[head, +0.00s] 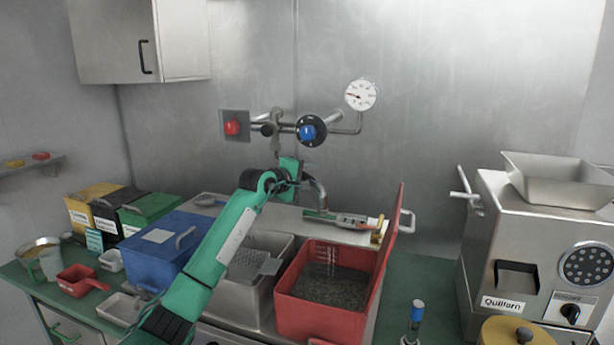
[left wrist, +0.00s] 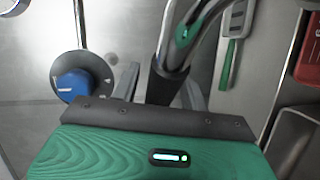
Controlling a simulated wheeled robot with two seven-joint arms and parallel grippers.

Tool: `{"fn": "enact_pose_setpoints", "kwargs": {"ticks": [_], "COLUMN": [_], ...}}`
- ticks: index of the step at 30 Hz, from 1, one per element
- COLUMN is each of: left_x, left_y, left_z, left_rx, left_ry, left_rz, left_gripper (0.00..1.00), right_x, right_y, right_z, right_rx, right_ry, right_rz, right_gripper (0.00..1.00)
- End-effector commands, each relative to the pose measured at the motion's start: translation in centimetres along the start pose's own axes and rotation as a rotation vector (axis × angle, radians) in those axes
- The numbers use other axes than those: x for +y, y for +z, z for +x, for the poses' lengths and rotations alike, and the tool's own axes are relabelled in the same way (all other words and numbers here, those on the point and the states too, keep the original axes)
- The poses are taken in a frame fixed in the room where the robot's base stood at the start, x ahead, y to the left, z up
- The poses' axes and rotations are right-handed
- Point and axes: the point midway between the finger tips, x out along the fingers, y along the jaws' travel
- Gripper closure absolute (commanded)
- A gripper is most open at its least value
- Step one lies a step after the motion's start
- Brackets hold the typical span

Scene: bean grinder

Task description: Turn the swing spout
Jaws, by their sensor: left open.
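The swing spout (head: 319,190) is a curved metal pipe below the wall valve, bending down over the sink area. In the left wrist view the spout (left wrist: 178,38) rises from a black collar and curves to the upper right. My left gripper (head: 300,181) is at the spout in the head view, at the end of the green arm. In the left wrist view its grey fingers (left wrist: 161,88) stand apart, one on each side of the spout's black part. The gripper is open; whether a finger touches the spout I cannot tell. My right gripper is not in view.
A blue valve knob (head: 307,132), a red button (head: 232,128) and a gauge (head: 360,94) are on the wall above. A red bin (head: 300,313) with its raised lid, a blue box (head: 152,263) and a steel grinder (head: 484,247) crowd the counter. A green-handled tool (left wrist: 231,48) lies behind the spout.

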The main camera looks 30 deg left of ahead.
Motion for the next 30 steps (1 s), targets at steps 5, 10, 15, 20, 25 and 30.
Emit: {"fn": "enact_pose_setpoints", "kwargs": {"ticks": [5,10,15,20,25,30], "left_x": [0.0,0.0,0.0,-0.1,-0.4,-0.7], "left_y": [0.0,0.0,0.0,-0.1,-0.3,-0.7], "left_z": [0.0,0.0,0.0,-0.1,-0.6,-1.6], "left_rx": [0.000,0.000,0.000,-0.005,-0.031,-0.083], "left_ry": [0.000,0.000,-0.001,0.000,0.001,0.005], "left_rz": [0.000,0.000,0.000,0.002,0.007,0.018], "left_gripper": [0.58,0.91,1.00,1.00,1.00,1.00], "right_x": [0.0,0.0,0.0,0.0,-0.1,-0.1], "right_y": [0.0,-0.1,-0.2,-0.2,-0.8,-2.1], "right_z": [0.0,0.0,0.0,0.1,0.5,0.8], "right_rx": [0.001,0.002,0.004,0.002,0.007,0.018], "right_ry": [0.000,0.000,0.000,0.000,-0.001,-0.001], "right_rz": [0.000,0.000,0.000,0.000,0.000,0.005], "right_gripper": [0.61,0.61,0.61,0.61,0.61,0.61]}}
